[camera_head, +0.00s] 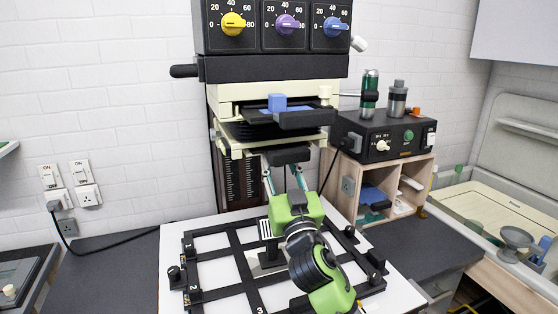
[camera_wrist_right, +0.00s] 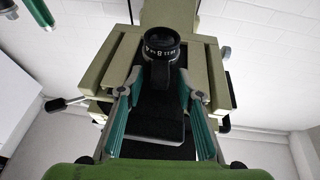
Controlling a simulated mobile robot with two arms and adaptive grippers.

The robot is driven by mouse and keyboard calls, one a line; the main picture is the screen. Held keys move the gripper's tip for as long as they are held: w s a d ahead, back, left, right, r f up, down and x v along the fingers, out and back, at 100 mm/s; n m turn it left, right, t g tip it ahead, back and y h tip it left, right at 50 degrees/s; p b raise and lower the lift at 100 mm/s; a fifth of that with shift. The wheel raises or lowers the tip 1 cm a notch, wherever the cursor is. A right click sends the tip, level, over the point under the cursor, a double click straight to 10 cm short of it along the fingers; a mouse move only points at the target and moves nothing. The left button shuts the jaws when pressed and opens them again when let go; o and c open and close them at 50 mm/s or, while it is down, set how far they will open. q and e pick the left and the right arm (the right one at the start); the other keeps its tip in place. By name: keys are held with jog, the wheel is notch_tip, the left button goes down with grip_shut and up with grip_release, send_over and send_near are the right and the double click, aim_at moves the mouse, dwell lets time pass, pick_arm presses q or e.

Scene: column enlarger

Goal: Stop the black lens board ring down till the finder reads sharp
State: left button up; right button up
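The black lens ring (camera_wrist_right: 160,48) with white aperture numbers shows in the right wrist view, under the enlarger's cream lens stage (camera_wrist_right: 213,75). My right gripper (camera_wrist_right: 160,88) is open below it, with one teal finger on each side. Whether a fingertip touches the ring I cannot tell. In the head view my right gripper (camera_head: 284,170) points up beneath the black lens board (camera_head: 287,155); the ring's numbers are hidden there. A small grey metal piece (camera_head: 267,262), perhaps the finder, stands on the easel, partly hidden by my arm; no reading shows. My left gripper is not in view.
The black-bladed easel (camera_head: 215,255) lies on the white baseboard (camera_head: 172,235) under my right arm. A black control box (camera_head: 383,137) on a wooden shelf stands close at right. The dark counter (camera_head: 110,268) at left is mostly bare except for a cable.

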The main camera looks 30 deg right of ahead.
jog(key=shift+s, duration=0.1)
grip_shut()
jog(key=m+g+h+b, duration=0.1)
jog(key=a+m+h+b, duration=0.1)
jog(key=h+b, duration=0.1)
jog(key=m+g+h+b, duration=0.1)
jog(key=h+b, duration=0.1)
jog(key=shift+w+a+g, duration=0.25)
jog(key=shift+w+g, duration=0.05)
jog(key=shift+w, duration=0.1)
grip_release()
